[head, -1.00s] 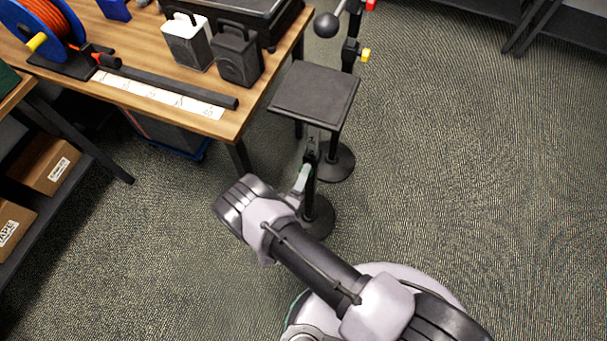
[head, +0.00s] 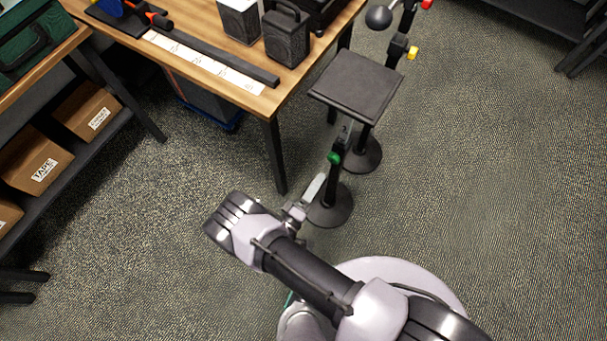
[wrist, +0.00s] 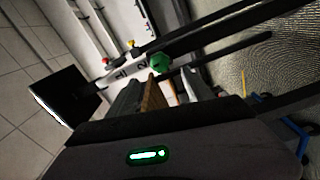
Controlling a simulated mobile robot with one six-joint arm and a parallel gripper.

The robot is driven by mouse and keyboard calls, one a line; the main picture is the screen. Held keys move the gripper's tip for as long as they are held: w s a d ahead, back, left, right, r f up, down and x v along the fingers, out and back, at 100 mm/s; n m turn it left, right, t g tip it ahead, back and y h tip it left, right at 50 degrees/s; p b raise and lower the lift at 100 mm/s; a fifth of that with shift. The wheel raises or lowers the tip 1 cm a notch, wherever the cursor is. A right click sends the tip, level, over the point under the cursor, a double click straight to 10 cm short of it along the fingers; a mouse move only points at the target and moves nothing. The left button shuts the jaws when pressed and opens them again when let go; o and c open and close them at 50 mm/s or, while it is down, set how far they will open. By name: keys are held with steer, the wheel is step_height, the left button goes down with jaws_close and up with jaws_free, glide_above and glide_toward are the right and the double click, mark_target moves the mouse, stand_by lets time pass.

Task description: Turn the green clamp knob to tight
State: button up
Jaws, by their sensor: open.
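The green clamp knob (head: 334,158) is on a black post with a round base, beside the small dark square top. In the wrist view the green knob (wrist: 158,61) shows just past my fingertips, near the middle. My gripper (head: 308,195) is below and left of the knob in the head view, partly hidden by my arm. In the wrist view my gripper (wrist: 160,88) is open, with the knob apart from both fingers. I cannot tell how tight the knob is.
A dark square top (head: 356,86) is behind the knob. A yellow knob (head: 412,52) is farther back. Shelves with boxes (head: 88,111) stand at left.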

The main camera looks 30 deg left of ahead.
steer(key=s, duration=0.8)
steer(key=shift+s+a+p, duration=0.15)
steer(key=shift+a+p, duration=0.15)
steer(key=shift+p, duration=0.15)
